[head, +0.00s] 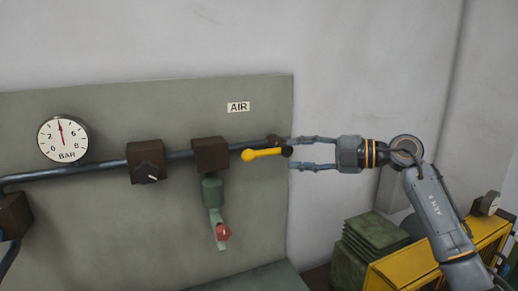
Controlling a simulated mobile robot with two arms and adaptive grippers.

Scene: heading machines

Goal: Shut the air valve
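The air valve has a yellow lever (263,154) that lies nearly level, roughly in line with the pipe, at the right end of the grey-green panel. Its dark pivot (287,151) is at the lever's right end. An AIR label (238,107) is above it. My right gripper (290,153) comes in from the right with its two fingers spread, one above and one below the level of the pivot. I see nothing held between them; whether a fingertip touches the valve I cannot tell. My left gripper is out of view.
A round BAR gauge (62,138) at left has its needle pointing about straight up. A yellow cart (408,266) and green boxes (372,235) stand lower right.

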